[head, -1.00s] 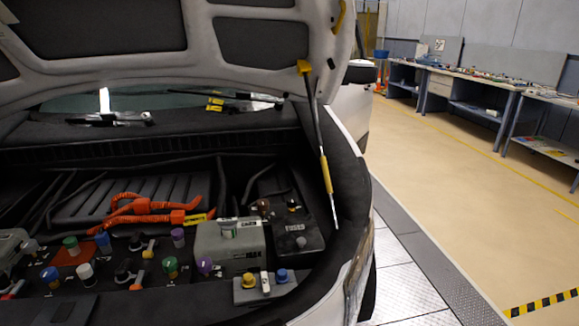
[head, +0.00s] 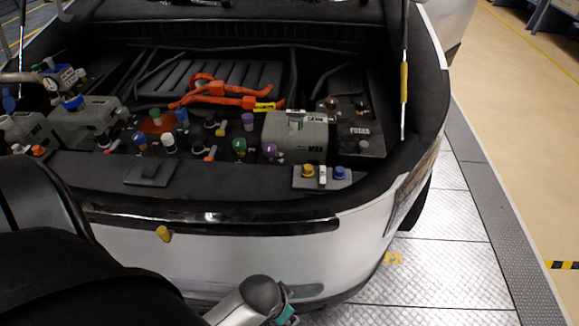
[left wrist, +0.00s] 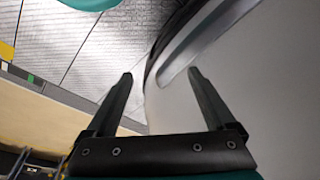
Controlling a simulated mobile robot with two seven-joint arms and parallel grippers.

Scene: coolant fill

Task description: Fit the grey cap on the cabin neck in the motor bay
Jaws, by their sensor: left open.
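The motor bay holds several capped necks. The right grey tank (head: 296,133) carries a pale grey cap-like piece (head: 296,115) beside a small label that seems to read CABIN; I cannot tell whether this is the task's grey cap or a fitted part. My left gripper (left wrist: 160,78) is open and empty in the left wrist view, its two dark fingers apart beside the white bumper. In the head view a grey and teal piece of my arm shows low in front of the bumper, with no fingers visible.
The white rear bumper (head: 200,262) and dark bay sill stand between me and the bay. Orange cables (head: 225,95) and several coloured caps crowd the bay. A raised prop rod (head: 404,80) stands at its right. Metal floor plates (head: 420,265) at right are clear.

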